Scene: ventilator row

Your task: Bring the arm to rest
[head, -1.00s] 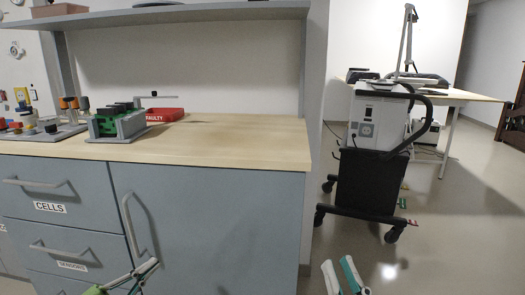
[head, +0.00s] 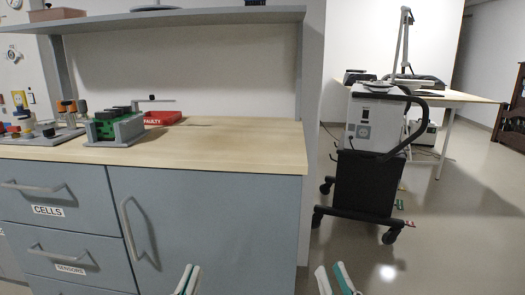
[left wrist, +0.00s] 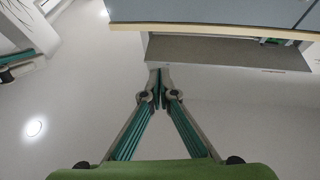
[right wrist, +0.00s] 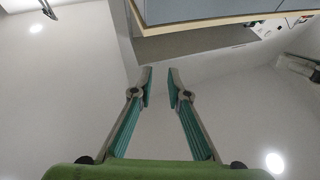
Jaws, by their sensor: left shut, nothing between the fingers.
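My left gripper (head: 188,272) shows at the bottom edge of the head view, in front of the blue-grey cabinet. In the left wrist view its fingertips (left wrist: 160,82) meet with nothing between them, so it is shut and empty. My right gripper (head: 331,270) is at the bottom edge, to the right of the cabinet, over the floor. In the right wrist view its fingertips (right wrist: 160,84) stand apart with a gap, so it is open and empty. Neither gripper touches anything that I can see.
The cabinet (head: 215,225) has a wooden worktop (head: 240,145). On it stand a green and grey holder (head: 115,127) and a red FAULTY tray (head: 163,118). A wheeled ventilator cart (head: 365,185) stands right of the cabinet. The floor (head: 470,230) at the right is clear.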

